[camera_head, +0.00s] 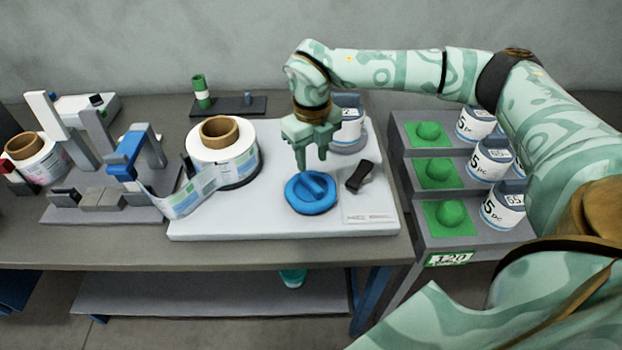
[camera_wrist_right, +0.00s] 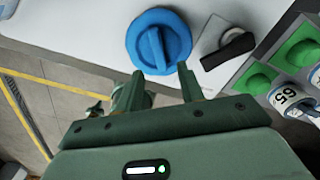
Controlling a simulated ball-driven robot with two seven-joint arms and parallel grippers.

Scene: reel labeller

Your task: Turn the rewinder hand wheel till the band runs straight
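The blue hand wheel (camera_head: 311,193) with a raised grip bar lies on the white rewinder plate (camera_head: 250,222). It also shows in the right wrist view (camera_wrist_right: 158,42). My right gripper (camera_head: 312,166) points down just above the wheel. Its two fingers are apart with nothing between them, and in the wrist view (camera_wrist_right: 161,84) the wheel lies beyond the fingertips. The printed band (camera_head: 185,203) leaves the blue-topped labeller head (camera_head: 128,152) and slants to the white reel (camera_head: 222,158) with a brown core. The band looks bowed and tilted. My left gripper is out of view.
A black lever (camera_head: 359,176) lies just right of the wheel. A tub (camera_head: 346,135) stands behind it. A stepped grey rack (camera_head: 462,232) with green pads and labelled tubs is at the right. Another reel (camera_head: 36,160) stands at far left. The plate's front is clear.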

